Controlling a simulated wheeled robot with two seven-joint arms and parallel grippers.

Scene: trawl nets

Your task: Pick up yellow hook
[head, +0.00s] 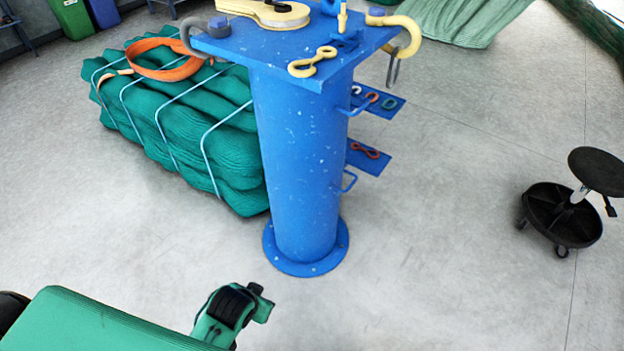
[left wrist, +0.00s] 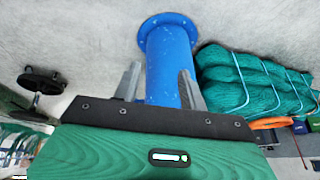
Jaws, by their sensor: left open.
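A pale yellow hook (head: 312,62) lies on the front edge of the blue post's square top (head: 262,62) in the head view. A larger pale yellow hook (head: 402,28) hangs over the top's right corner, so two hooks match that colour. My left gripper (head: 258,300) is low in the head view, in front of the post's foot and well below both hooks. In the left wrist view its two grey fingers (left wrist: 158,88) are apart and empty, with the blue post (left wrist: 168,65) beyond them. Neither hook shows there. My right gripper is out of view.
A strapped green net bundle (head: 185,120) with an orange strap (head: 165,70) lies left of the post. Blue side shelves (head: 372,157) with small shackles stick out right of it. A black stool (head: 560,215) stands at right.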

